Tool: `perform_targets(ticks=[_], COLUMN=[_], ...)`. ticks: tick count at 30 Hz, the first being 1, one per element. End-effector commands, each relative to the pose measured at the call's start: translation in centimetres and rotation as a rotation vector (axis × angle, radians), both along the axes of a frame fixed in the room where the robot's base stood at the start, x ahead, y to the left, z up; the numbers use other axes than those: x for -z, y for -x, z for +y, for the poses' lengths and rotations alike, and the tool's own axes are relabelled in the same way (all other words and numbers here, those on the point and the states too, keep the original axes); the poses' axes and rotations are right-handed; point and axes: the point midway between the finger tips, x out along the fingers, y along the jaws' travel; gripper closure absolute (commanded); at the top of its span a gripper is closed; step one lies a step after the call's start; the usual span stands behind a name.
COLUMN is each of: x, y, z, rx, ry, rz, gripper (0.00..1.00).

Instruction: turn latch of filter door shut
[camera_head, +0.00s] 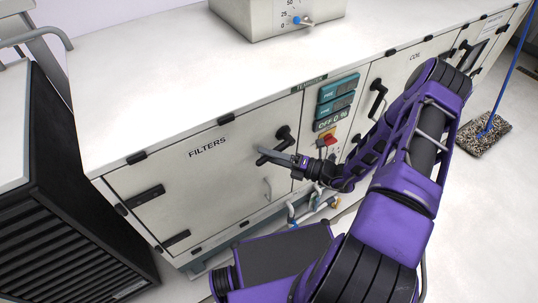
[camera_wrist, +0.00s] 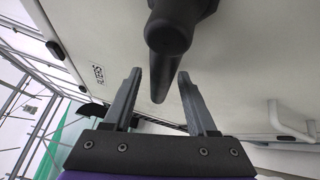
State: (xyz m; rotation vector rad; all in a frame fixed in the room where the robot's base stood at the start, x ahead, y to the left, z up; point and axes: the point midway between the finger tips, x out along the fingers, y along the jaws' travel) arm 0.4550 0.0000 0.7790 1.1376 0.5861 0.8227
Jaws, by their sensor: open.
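The filter door (camera_head: 200,180) is a pale cabinet panel marked FILTERS. It looks flush with the cabinet front. Its black latch (camera_head: 284,133) is near the door's upper right, with a lever that slants down and left, partly hidden by my gripper (camera_head: 268,155). In the wrist view the latch (camera_wrist: 172,30) is large, its round hub at the top and its lever reaching down between the fingers. My gripper (camera_wrist: 160,74) is open, one finger on each side of the lever, with gaps visible. Contact is not visible.
A pale pull handle (camera_head: 268,188) is below the latch. A control panel with teal displays (camera_head: 338,95) and a red switch (camera_head: 328,140) is to the right. A grey box with a dial (camera_head: 297,20) stands on top. A dark louvred unit (camera_head: 75,200) is at left.

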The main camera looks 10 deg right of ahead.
Motion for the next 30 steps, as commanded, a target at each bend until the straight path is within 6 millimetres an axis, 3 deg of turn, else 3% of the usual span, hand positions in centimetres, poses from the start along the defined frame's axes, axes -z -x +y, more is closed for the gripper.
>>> perform_targets(ticks=[2, 11, 30], x=[0.00, -0.02, -0.02], y=[0.00, 0.02, 0.02], z=[-0.02, -0.05, -0.07], rx=[0.000, 0.000, 0.000], ry=[0.000, 0.001, 0.001], rz=[0.000, -0.001, -0.001], gripper=[0.46, 1.00, 1.00])
